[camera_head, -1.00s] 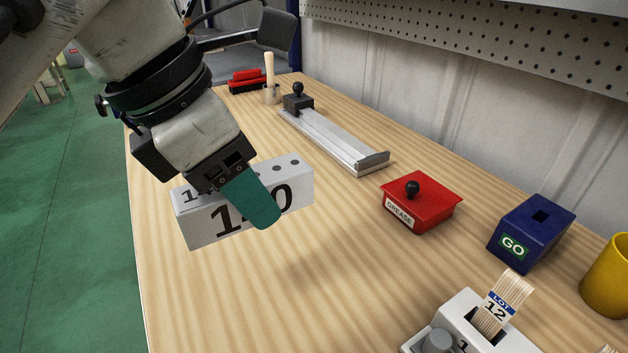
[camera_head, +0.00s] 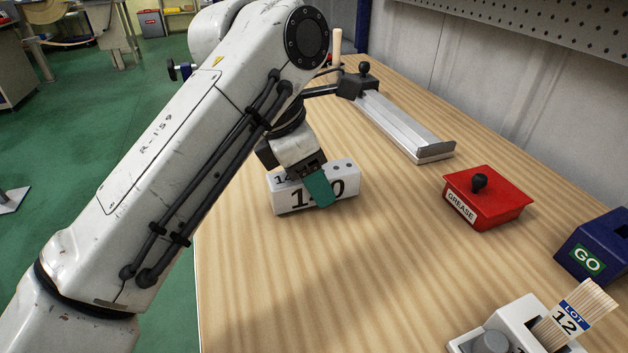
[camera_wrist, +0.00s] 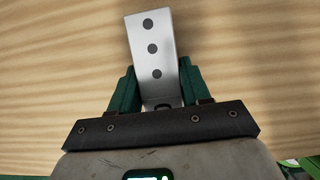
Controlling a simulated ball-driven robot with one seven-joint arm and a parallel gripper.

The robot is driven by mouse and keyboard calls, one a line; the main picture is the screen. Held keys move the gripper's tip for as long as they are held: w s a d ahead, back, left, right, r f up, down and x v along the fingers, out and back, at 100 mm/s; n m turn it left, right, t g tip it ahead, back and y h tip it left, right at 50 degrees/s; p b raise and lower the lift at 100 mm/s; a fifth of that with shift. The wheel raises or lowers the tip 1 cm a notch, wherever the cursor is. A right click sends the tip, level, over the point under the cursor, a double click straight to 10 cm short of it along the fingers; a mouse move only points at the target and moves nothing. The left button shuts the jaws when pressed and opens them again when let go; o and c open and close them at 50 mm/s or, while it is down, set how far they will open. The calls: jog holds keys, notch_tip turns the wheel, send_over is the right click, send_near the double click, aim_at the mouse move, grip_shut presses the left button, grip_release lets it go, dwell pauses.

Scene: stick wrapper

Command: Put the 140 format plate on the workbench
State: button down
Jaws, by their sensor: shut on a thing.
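The 140 format plate (camera_head: 347,188) is a white block with black digits on its front and dark round holes along its top. My gripper (camera_head: 318,190) is shut on it, with a green finger covering the middle digit. In the wrist view the plate (camera_wrist: 151,50) stands out between the two green fingers of my gripper (camera_wrist: 152,88). The plate is at the wooden workbench (camera_head: 300,270), near its left edge. I cannot tell whether its underside touches the wood.
A metal rail fixture (camera_head: 405,125) lies behind, to the right. A red GREASE box (camera_head: 490,200), a blue GO block (camera_head: 595,245) and a holder with LOT 12 sticks (camera_head: 580,310) stand on the right.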

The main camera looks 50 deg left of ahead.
jog(key=shift+f, duration=0.2)
jog(key=shift+f, duration=0.15)
jog(key=c, duration=0.5)
grip_release()
jog(key=shift+r, duration=0.35)
jog(key=p+v, duration=0.1)
jog(key=v, duration=1)
jog(key=shift+s+a+r+p, duration=0.1)
jog(key=shift+s+r+p, duration=0.05)
jog(key=shift+r+p, duration=0.25)
